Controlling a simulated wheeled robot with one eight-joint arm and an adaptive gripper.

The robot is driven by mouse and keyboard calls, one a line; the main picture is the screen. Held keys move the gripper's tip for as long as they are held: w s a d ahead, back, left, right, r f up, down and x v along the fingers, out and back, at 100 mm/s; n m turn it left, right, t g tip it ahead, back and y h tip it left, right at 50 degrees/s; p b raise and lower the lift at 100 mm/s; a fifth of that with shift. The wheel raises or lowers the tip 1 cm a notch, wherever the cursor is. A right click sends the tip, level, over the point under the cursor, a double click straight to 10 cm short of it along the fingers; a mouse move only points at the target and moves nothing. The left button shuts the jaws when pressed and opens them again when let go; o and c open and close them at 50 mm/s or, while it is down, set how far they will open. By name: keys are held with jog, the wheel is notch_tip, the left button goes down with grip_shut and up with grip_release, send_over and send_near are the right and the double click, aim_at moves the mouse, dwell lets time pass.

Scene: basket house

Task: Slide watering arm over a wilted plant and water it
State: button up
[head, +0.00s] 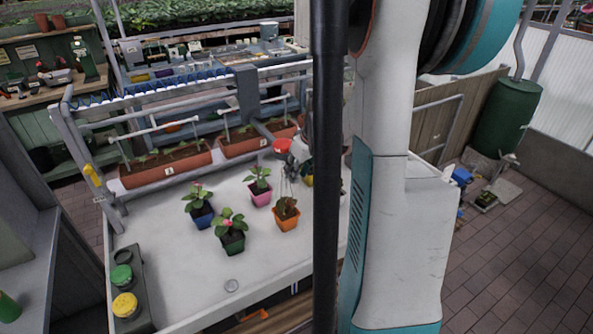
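Several small potted plants stand on the white table. They include a blue pot (202,218), a dark green pot (233,242), a pink pot (261,196) and an orange pot (287,222). The plant in the orange pot (287,207) looks duller and browner than the others; I cannot tell surely that it is wilted. White pipes (165,128) run above two brown planter troughs (168,170) at the back; which one is the watering arm is unclear. My arm and a black post cover the table's right part.
A yellow handle (92,176) is on the left frame. A green barrel (508,115) stands right, beside open brick floor.

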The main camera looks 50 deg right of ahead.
dwell(0.3)
jog(key=v, duration=1.2)
jog(key=shift+a, duration=0.1)
